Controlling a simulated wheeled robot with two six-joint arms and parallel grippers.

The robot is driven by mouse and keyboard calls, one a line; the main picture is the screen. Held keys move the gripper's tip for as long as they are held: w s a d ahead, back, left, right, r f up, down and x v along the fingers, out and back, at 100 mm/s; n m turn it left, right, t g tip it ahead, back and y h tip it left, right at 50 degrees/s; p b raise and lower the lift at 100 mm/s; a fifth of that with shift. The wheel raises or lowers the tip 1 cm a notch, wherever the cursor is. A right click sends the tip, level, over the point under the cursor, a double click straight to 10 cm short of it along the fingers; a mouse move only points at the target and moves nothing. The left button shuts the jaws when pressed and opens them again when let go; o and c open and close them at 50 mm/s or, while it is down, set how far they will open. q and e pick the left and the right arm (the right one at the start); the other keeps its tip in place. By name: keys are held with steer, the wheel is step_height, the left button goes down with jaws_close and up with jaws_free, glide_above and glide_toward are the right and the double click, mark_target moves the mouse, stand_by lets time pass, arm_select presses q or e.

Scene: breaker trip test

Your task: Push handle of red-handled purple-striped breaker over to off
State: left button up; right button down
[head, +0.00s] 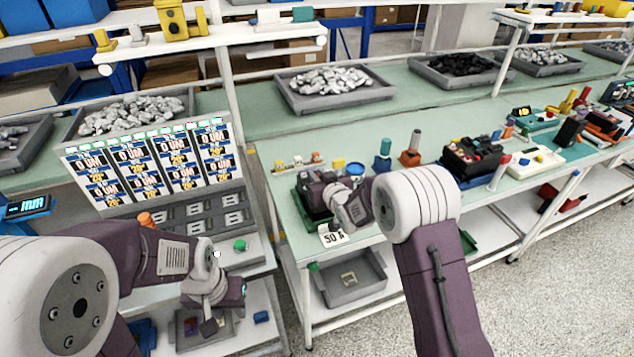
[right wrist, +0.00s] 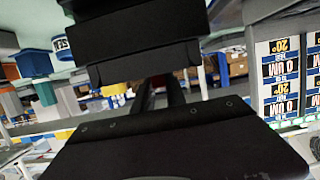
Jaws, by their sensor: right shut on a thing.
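I cannot make out a red-handled, purple-striped breaker in either view. My right gripper (head: 335,203) is low over the near left end of the green bench, beside a dark green-edged holder (head: 309,211). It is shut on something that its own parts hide. Dark blocks (right wrist: 140,35) fill the top of the right wrist view, and I cannot tell there which are jaws and which is the held thing. My left gripper (head: 214,310) hangs in front of the left stand, above a lower shelf; its jaw opening is unclear.
A "50 A" card (head: 333,236) lies at the bench's front edge. A panel of displays (head: 150,165) stands at left. Blue, teal and orange items (head: 384,158) stand behind the right gripper. A black box (head: 472,157) is farther right. A grey tray (head: 352,280) is below.

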steer(key=shift+s+d+f+t+y+b, duration=0.3)
steer(key=shift+t+b, duration=0.4)
steer(key=shift+b, duration=1.65)
steer(key=shift+s+a+f+t+y+b, duration=0.1)
steer(key=shift+s+f+t+b, duration=0.4)
steer(key=shift+b, duration=1.8)
steer(key=shift+w+r+t+b, duration=0.1)
steer(key=shift+r+t+b, duration=0.2)
steer(key=shift+r+t, duration=0.15)
steer(key=shift+r, duration=0.15)
steer(key=c, duration=1.6)
jaws_free()
steer(key=shift+c, duration=0.2)
